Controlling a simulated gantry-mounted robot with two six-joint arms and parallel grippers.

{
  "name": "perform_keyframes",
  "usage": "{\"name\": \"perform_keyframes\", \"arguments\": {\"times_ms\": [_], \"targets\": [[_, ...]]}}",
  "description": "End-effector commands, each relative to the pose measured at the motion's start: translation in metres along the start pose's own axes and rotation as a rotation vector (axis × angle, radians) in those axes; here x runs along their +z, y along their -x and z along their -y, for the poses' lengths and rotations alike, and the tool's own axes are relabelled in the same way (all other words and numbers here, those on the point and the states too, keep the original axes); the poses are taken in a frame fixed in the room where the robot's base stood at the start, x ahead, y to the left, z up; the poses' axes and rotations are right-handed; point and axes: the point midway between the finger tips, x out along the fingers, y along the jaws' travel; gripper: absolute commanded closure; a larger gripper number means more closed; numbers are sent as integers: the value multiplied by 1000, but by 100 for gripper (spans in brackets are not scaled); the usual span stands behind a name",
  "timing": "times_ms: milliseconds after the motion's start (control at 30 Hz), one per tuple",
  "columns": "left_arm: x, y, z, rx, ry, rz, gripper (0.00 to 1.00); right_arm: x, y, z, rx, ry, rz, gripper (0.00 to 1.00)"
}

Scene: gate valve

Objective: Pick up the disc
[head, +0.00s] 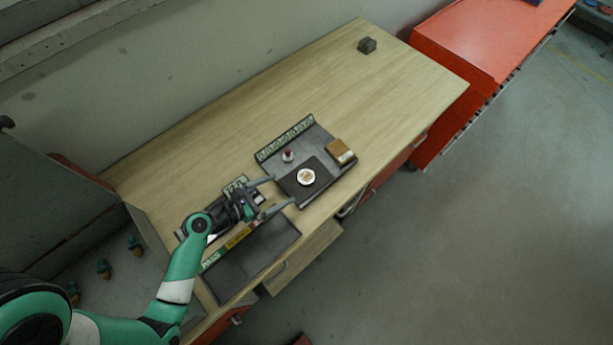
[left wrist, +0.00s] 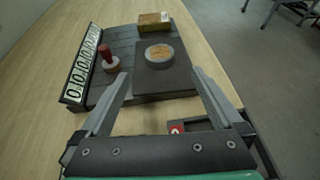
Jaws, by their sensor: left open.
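The disc (head: 307,177) is small, round and pale-topped, and lies flat on a dark square pad on the dark tray (head: 320,144). In the left wrist view the disc (left wrist: 159,52) sits ahead of the jaws, on the dark pad (left wrist: 165,78). My left gripper (head: 283,191) is open and empty, its two fingers pointing toward the disc from the left. In the left wrist view its fingertips (left wrist: 160,72) are spread wide on either side of the pad, apart from the disc. My right gripper is not in view.
A red-knobbed stamp-like piece (left wrist: 108,60) stands left of the disc. A yellow-brown block (left wrist: 154,21) lies behind it. A numbered strip (left wrist: 82,70) edges the tray.

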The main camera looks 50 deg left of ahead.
Motion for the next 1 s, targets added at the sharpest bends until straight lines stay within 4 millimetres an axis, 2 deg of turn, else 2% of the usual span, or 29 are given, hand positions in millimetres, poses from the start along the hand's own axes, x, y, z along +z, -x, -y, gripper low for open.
{"name": "perform_keyframes", "arguments": {"times_ms": [100, 200, 433, 700, 967, 1000], "targets": [[0, -26, 1, -6, -4, 2, 0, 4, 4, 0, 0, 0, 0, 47], [-1, -40, 1, -4, -3, 0, 0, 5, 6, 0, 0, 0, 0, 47], [0, -49, 0, -2, -2, 1, 0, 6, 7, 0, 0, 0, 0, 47], [1, -92, 0, -2, -3, 1, 0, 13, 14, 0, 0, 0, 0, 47], [3, -97, 0, -1, -1, 0, 0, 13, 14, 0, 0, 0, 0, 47], [3, -97, 0, -1, -2, 0, 4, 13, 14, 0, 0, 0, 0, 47]]}}
